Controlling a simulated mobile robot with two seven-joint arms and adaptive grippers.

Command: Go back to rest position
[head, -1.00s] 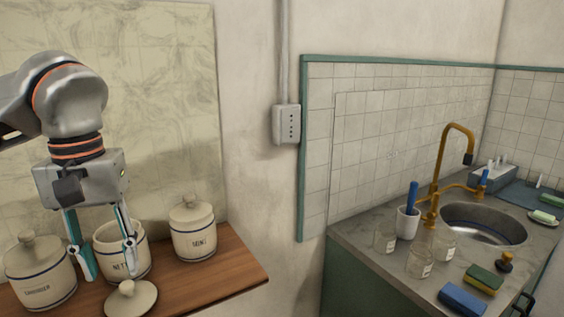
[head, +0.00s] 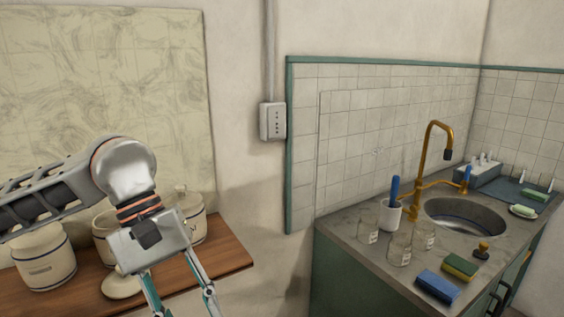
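My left gripper (head: 182,300) hangs in front of the wooden shelf, pointing down. Its two fingers are spread, with nothing seen between them; the tips run to the bottom edge of the head view. My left arm covers part of the shelf. My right gripper is not in the view.
The wooden shelf (head: 232,262) holds a left jar (head: 45,262), a middle jar (head: 104,228), a right jar (head: 192,222) and a loose lid (head: 122,286). At right, a counter (head: 345,232) carries glass bottles (head: 399,249), sponges (head: 437,287) and a sink (head: 465,216).

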